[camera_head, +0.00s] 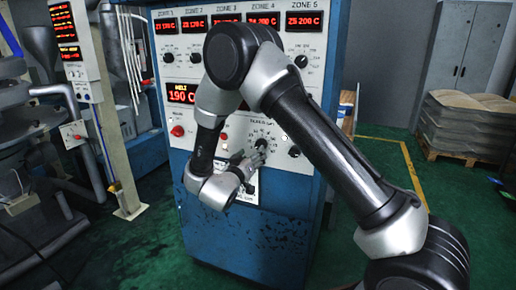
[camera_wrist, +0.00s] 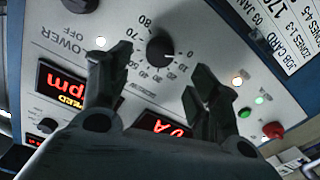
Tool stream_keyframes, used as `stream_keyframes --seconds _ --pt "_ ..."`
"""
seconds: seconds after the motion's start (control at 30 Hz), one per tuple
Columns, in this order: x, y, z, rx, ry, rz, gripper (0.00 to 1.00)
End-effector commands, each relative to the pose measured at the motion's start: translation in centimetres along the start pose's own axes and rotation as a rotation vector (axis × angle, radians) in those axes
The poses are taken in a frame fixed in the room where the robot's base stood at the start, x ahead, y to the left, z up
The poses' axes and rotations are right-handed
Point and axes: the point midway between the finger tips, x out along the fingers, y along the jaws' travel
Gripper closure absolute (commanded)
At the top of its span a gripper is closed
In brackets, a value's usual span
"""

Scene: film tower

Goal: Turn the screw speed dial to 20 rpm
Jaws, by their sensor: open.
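A black dial (camera_wrist: 160,50) with a printed scale of tens from 0 to 80 lies between and just beyond my fingertips in the wrist view. In the head view the dial (camera_head: 262,143) is on the lower front of the blue and white control cabinet, partly behind my gripper. My gripper (camera_wrist: 153,72) is open, with one finger on each side of the dial's near side; whether they touch the panel cannot be told. In the head view my gripper (camera_head: 252,163) is at the panel.
A red speed display (camera_wrist: 62,88) marked rpm and a second red display (camera_wrist: 166,125) are partly hidden by my fingers. Another knob (camera_wrist: 80,4), small lamps and a red button (camera_wrist: 273,130) are nearby. Zone displays (camera_head: 304,22) line the cabinet's top.

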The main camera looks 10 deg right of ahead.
Motion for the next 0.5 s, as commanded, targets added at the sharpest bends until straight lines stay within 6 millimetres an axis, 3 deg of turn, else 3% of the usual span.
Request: stream_keyframes --seconds 0.5 --pt "7.1 0.0 0.0 -0.012 -0.001 -0.001 0.38"
